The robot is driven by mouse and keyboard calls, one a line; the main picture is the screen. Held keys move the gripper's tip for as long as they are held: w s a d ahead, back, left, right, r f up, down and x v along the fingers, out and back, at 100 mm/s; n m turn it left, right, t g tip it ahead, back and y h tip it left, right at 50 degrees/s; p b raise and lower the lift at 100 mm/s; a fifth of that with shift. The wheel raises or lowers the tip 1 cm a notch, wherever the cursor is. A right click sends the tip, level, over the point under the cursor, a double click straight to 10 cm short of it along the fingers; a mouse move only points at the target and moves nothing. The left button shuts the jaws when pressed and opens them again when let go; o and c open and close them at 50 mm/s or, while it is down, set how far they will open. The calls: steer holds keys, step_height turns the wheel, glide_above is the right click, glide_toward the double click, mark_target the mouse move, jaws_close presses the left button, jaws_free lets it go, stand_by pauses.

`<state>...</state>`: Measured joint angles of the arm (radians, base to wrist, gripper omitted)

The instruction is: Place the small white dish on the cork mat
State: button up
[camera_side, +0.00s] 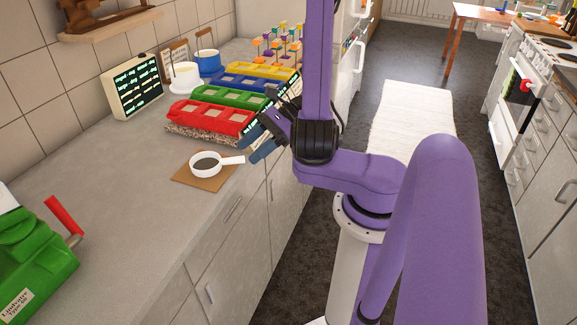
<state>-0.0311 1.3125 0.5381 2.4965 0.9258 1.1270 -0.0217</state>
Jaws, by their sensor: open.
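A small white dish (204,170) with a stubby handle pointing right and a dark inside sits upright on the brown cork mat (212,185). The mat lies flat on the grey worktop near its front edge. My gripper (262,139) is to the right of and behind the dish, beside the red tray, and apart from the dish. It is open and I see nothing held in it. Its fingertips are small and partly lost against the dark and blue shapes around them.
Red (213,117), green (228,97) and further coloured trays stand in a row behind the mat. Worktop left of the mat is clear.

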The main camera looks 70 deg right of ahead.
steer(key=s+a+r+n+g+h, duration=0.1)
steer(key=s+a+r+n+g, duration=0.1)
steer(key=a+n+g, duration=0.75)
steer(key=s+a+r+n+t+h, duration=0.1)
steer(key=s+n+h, duration=0.3)
steer(key=n, duration=0.9)
steer(key=s+a+r+n+t+h, duration=0.1)
steer(key=s+r+n+h, duration=0.3)
steer(key=s+n, duration=0.4)
steer(key=shift+s+a+r+n, duration=0.25)
steer(key=shift+a+n, duration=0.6)
steer(key=shift+n, duration=2.4)
